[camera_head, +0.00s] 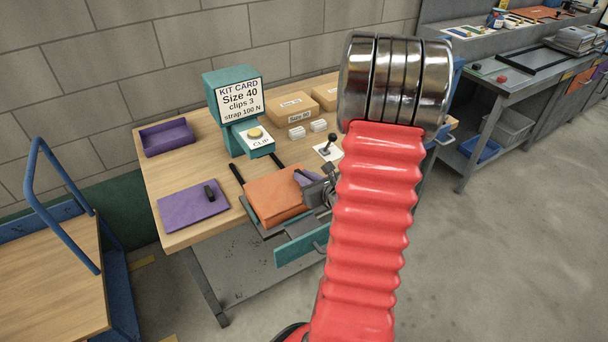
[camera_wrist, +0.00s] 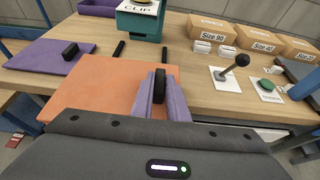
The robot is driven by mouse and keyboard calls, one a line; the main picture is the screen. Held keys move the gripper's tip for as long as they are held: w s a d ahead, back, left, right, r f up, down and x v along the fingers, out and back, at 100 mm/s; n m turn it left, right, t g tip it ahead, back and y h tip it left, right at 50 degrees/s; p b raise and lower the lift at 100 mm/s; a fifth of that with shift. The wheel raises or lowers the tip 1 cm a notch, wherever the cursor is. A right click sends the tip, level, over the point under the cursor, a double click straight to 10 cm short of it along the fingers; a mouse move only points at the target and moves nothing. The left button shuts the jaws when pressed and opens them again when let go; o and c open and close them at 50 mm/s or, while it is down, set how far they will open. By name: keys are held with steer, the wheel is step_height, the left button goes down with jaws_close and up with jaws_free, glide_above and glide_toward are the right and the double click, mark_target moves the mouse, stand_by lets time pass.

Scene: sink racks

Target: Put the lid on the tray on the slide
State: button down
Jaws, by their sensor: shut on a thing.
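An orange lid (camera_wrist: 95,92) lies flat below my gripper (camera_wrist: 160,90) in the wrist view. The purple fingers are shut on its upright black handle (camera_wrist: 160,78). In the head view the orange lid (camera_head: 273,190) is over the slide, whose dark rails (camera_head: 237,174) show behind it. An orange side shows below its top face; I cannot tell whether it belongs to the tray or whether the lid is seated. My gripper (camera_head: 305,177) is partly hidden by my red arm. A purple lid (camera_head: 193,205) with a black handle lies to the left on the table.
A purple tray (camera_head: 167,137) stands at the back left. A teal clip dispenser (camera_head: 253,139) with a kit card stands behind the slide. A lever (camera_head: 328,147) stands to the right, near cardboard boxes (camera_head: 292,106). A teal panel (camera_head: 299,243) is at the table front.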

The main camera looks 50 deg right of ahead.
steer(key=c, duration=1.6)
jaws_free()
steer(key=shift+c, duration=0.2)
